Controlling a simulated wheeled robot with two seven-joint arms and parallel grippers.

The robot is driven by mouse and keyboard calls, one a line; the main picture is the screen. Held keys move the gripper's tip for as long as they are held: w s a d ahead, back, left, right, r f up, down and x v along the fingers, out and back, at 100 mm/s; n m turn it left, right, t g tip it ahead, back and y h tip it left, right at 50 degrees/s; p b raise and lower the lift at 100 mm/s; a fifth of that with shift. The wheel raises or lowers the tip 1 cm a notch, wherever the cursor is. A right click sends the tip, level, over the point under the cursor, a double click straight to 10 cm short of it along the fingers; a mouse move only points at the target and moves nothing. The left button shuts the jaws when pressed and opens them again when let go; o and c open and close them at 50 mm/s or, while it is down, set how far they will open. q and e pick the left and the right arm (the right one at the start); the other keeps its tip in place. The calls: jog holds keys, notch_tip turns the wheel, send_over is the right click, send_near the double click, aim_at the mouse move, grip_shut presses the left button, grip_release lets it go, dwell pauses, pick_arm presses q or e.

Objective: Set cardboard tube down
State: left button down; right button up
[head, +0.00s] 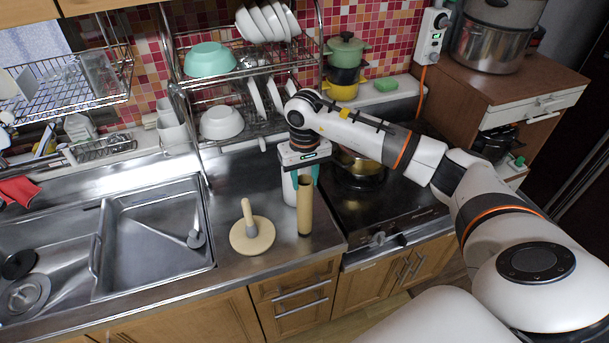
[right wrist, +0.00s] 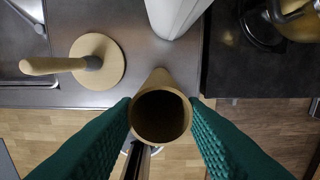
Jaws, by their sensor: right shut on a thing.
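The cardboard tube (head: 304,208) is upright at the counter's front part, just left of the stove. In the right wrist view I look down into the open top of the tube (right wrist: 160,116), which is between the two green fingers. My right gripper (head: 306,177) is shut on the upper end of the tube. The tube's lower end appears at or very near the counter top (head: 230,187); I cannot tell whether it touches. My left gripper is out of view.
A round wooden stand with a handle (head: 252,235) is left of the tube. A white container (head: 289,188) stands close behind it. The black stove (head: 375,205) with a pan is to the right, the sink (head: 150,240) to the left. The counter's front edge is close.

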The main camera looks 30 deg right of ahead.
jog(key=shift+f, duration=0.45)
jog(key=shift+f+b, duration=0.1)
jog(key=shift+b, duration=0.25)
jog(key=o, duration=1.1)
